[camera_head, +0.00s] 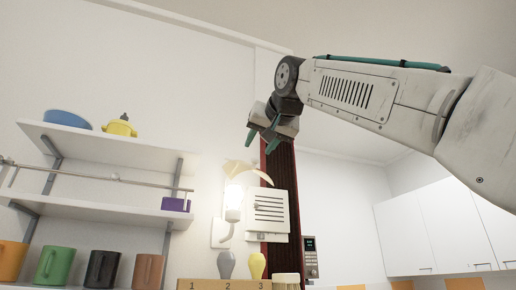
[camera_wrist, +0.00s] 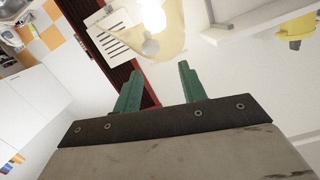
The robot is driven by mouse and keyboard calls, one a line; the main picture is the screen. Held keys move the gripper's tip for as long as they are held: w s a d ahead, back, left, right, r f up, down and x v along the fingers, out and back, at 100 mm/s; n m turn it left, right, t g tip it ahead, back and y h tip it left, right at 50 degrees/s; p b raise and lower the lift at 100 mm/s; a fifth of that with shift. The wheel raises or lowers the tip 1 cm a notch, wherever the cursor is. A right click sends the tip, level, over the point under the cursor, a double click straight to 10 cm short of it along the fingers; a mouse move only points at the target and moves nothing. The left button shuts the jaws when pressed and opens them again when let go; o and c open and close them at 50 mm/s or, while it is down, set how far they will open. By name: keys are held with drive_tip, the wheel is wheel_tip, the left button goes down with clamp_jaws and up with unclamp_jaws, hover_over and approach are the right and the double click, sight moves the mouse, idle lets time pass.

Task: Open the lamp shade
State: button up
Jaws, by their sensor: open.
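The wall lamp (camera_head: 234,213) glows white on the wall, left of the vented white box. Its pale amber shade (camera_head: 239,168) shows as thin curved pieces above the bulb. In the wrist view the translucent shade (camera_wrist: 172,40) lies around the bright bulb (camera_wrist: 152,14), just beyond my fingertips. My gripper (camera_head: 260,140) is above the lamp and a little to its right, pointing down. In the wrist view its two green fingers (camera_wrist: 158,76) are spread, with nothing between them. I cannot tell the exact gap to the shade.
The vented white box (camera_head: 268,212) is close beside the lamp, before a dark red-edged strip (camera_head: 279,165). Wall shelves (camera_head: 108,152) with mugs and bowls stand left. A keypad (camera_head: 310,258) is lower right. White cupboards (camera_head: 438,228) hang at right.

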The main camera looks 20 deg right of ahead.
drive_tip(key=shift+s+d+r, duration=0.1)
drive_tip(key=shift+s+r, duration=0.1)
drive_tip(key=shift+s, duration=1.05)
drive_tip(key=shift+s+d+r, duration=0.1)
drive_tip(key=shift+s+r, duration=0.05)
drive_tip(key=shift+s, duration=1.1)
